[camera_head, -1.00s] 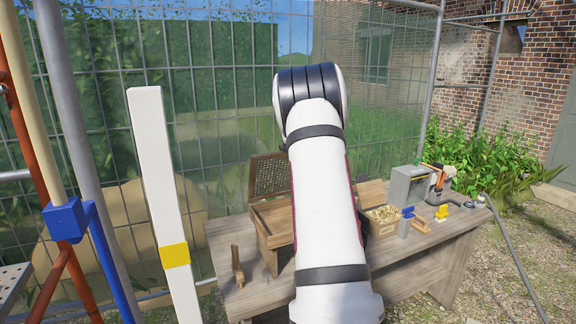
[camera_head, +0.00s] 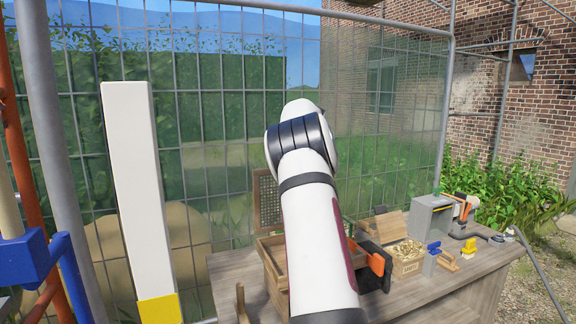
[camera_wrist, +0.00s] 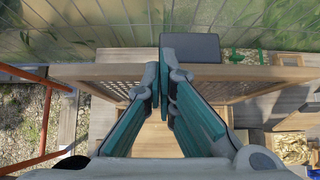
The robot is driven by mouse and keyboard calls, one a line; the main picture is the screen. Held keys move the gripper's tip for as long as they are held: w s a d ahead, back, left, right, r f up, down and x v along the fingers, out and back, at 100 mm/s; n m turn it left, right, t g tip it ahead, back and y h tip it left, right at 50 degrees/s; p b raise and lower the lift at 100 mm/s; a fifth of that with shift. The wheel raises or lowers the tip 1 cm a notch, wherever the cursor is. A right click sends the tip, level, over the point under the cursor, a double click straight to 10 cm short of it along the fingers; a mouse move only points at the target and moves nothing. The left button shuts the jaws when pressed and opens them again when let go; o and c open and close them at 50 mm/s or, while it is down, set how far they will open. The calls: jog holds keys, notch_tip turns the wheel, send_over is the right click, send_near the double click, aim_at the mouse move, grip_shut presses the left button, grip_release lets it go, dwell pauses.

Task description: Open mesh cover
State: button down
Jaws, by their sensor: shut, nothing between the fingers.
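The mesh cover (camera_head: 265,200) stands raised, close to upright, at the back of an open wooden box (camera_head: 270,262) on the workbench. The upper arm hides much of the cover and box in the head view. In the wrist view the cover shows from above as a wooden frame with lattice (camera_wrist: 112,88), running across behind the fingers. My gripper (camera_wrist: 165,78) is shut and empty, its tips at the frame's middle in the picture. I cannot tell whether they touch it. The gripper is hidden in the head view.
A wire fence (camera_head: 215,130) stands behind the workbench (camera_head: 455,285). Right of the box are a black and orange object (camera_head: 376,264), a crate of chips (camera_head: 407,262), a grey box (camera_head: 428,222) and small tools. A white post (camera_head: 140,190) stands at left.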

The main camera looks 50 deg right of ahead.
jog(key=shift+r, duration=0.1)
dwell(0.3)
jog(key=v, duration=1.2)
